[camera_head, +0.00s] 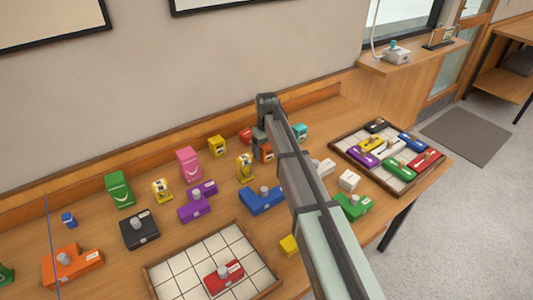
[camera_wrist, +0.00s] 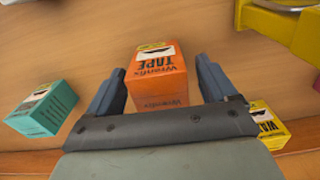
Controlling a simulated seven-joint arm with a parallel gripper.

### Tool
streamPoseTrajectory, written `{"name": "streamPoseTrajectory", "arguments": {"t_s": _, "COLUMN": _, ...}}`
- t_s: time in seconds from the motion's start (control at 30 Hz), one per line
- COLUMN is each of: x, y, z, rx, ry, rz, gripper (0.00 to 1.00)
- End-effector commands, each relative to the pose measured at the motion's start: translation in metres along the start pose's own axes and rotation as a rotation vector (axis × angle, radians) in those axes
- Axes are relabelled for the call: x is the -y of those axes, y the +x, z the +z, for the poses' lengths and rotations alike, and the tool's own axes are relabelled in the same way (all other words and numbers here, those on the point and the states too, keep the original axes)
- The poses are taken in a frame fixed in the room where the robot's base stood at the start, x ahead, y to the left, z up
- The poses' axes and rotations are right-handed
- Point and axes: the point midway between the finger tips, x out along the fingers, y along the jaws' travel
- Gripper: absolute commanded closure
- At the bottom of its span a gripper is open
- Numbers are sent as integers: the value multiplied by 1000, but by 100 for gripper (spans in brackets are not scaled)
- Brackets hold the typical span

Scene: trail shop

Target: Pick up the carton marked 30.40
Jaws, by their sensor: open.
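My gripper (camera_wrist: 160,68) is open, with one finger on each side of an orange carton (camera_wrist: 158,72) printed "TAPE". Gaps show beside the carton, so it is not visibly clamped. In the head view the orange carton (camera_head: 266,153) stands on the table beneath my gripper (camera_head: 261,142), partly hidden by my arm. A teal carton (camera_wrist: 44,108) lies left in the wrist view and a yellow carton (camera_wrist: 268,124) lies right, partly behind the gripper. I cannot read 30.40 on any carton.
A teal carton (camera_head: 300,131), a red carton (camera_head: 246,135) and a yellow carton (camera_head: 217,146) stand nearby at the back of the table. Knobbed blocks, such as the blue block (camera_head: 262,201), lie in front. Two gridded trays (camera_head: 190,255) (camera_head: 345,143) hold blocks.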

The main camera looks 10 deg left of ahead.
Motion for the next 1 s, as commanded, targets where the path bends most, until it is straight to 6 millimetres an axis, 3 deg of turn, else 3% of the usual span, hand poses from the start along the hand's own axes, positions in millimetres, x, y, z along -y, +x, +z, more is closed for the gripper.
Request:
{"name": "streamPoseTrajectory", "arguments": {"t_s": 0.13, "x": 0, "y": 14, "z": 0, "rx": 0, "ry": 0, "rz": 0, "gripper": 15}}
{"name": "streamPoseTrajectory", "arguments": {"t_s": 0.37, "x": -1, "y": 16, "z": 0, "rx": -1, "ry": 0, "rz": 0, "gripper": 15}}
{"name": "streamPoseTrajectory", "arguments": {"t_s": 1.0, "x": -1, "y": 15, "z": 0, "rx": 0, "ry": 0, "rz": 0, "gripper": 75}}
